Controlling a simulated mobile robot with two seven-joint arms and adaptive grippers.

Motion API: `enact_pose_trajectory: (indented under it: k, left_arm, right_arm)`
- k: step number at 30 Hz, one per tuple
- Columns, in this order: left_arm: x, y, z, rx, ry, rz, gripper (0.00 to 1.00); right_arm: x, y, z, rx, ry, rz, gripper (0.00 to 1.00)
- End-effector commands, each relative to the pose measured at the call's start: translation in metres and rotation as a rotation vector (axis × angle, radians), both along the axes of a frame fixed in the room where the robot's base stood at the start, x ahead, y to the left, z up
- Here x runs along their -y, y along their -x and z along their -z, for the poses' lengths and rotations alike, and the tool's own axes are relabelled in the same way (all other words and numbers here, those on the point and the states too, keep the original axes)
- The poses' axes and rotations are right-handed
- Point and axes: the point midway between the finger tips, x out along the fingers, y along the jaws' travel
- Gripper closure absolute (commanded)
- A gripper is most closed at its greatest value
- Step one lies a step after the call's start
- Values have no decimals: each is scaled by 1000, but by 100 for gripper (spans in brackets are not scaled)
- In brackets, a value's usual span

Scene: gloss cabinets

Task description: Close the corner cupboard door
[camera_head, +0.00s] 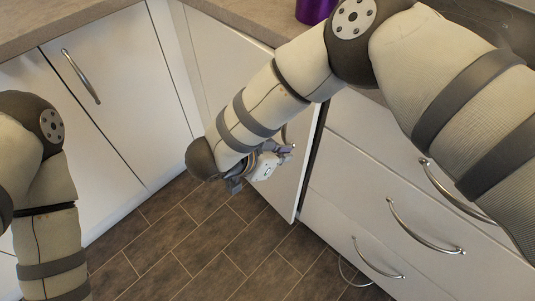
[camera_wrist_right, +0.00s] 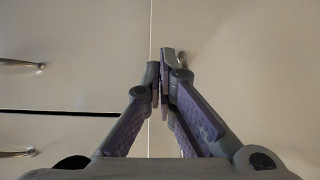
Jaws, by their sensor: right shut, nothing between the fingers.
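The white corner cupboard door (camera_head: 215,60) stands between the left cabinets and the right drawers in the head view. It looks slightly ajar: its right edge stands out, with a narrow dark gap beside the drawers. My right gripper (camera_head: 286,153) is shut and empty in front of the door, near its free edge and handle (camera_head: 284,133). In the wrist view its closed fingertips (camera_wrist_right: 166,62) are over the door's vertical edge, with the door panel (camera_wrist_right: 245,60) on the right. I cannot tell whether they touch it. My left arm shows at the left, but its gripper is out of view.
White drawers (camera_head: 350,190) with curved metal handles stand at the right. A cabinet door with a handle (camera_head: 80,76) is at the left. A purple object (camera_head: 314,10) stands on the counter. The brown tiled floor (camera_head: 190,240) below is clear.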

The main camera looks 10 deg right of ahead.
Motion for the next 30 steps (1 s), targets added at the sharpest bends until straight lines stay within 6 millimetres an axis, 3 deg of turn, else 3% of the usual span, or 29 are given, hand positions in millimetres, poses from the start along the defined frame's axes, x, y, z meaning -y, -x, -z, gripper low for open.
enact_pose_trajectory:
  k: [6,18,30]
  left_arm:
    - [0,-6,-6,20,0,0,100]
    - [0,-6,-5,20,0,-1,100]
    - [0,-7,-6,24,1,0,100]
  right_arm:
    - [21,-15,-6,9,-1,1,100]
    - [25,-18,-5,8,-1,1,100]
    - [73,-47,-5,8,1,3,100]
